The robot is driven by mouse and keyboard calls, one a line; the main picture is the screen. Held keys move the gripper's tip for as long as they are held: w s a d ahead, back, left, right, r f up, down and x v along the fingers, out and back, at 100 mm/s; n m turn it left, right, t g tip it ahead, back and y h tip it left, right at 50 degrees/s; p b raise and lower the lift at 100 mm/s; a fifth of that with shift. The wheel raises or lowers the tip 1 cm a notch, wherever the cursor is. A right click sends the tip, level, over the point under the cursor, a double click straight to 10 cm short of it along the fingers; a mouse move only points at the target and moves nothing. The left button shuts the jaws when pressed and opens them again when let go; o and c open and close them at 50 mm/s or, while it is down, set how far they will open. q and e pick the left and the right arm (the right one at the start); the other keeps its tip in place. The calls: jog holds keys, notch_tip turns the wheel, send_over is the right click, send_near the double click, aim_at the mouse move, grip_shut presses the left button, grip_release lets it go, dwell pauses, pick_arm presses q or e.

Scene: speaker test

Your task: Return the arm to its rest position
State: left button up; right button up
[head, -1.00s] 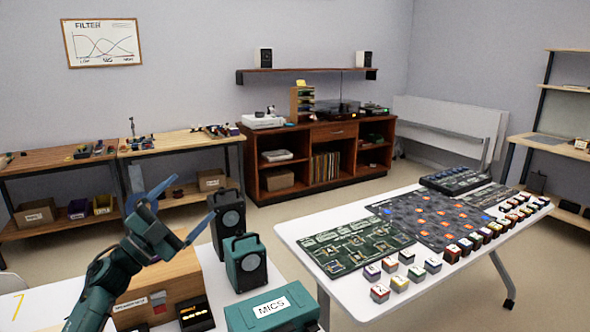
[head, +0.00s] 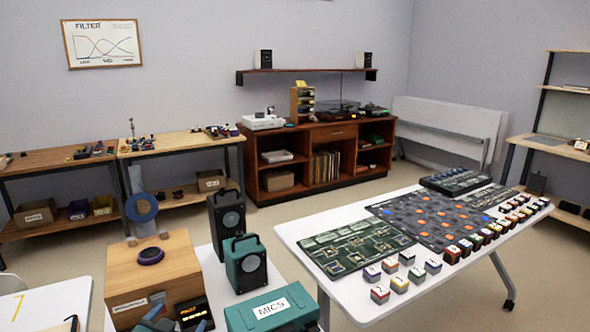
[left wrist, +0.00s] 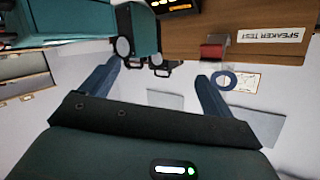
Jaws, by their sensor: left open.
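My left gripper (head: 177,320) shows only at the bottom edge of the head view, low in front of the wooden box (head: 170,262); most of the arm is out of frame. In the left wrist view the left gripper (left wrist: 157,72) has its two blue fingers wide apart with nothing between them. That view is upside down and shows the wooden box (left wrist: 205,40) with its "SPEAKER TEST" label beyond the fingers. My right gripper is in neither view.
A dark speaker (head: 227,222), a teal speaker (head: 246,265) and a teal MICS case (head: 268,308) stand right of the box. A white table (head: 345,292) with boards and small blocks is at right.

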pick_arm(q)
jog(key=s+d+f+g+h, duration=0.1)
jog(key=s+d+f, duration=0.2)
jog(key=s, duration=0.6)
jog(key=s+d+f+g, duration=0.1)
jog(key=s+d+f, duration=0.2)
jog(key=s, duration=0.6)
jog(key=s+d+f+g+h, duration=0.1)
jog(key=s+d+f, duration=0.3)
jog(key=s, duration=0.5)
jog(key=shift+s+d+n+g+h, duration=0.3)
jog(key=shift+d+n+g, duration=0.15)
jog(key=shift+d, duration=0.5)
jog(key=shift+c, duration=0.2)
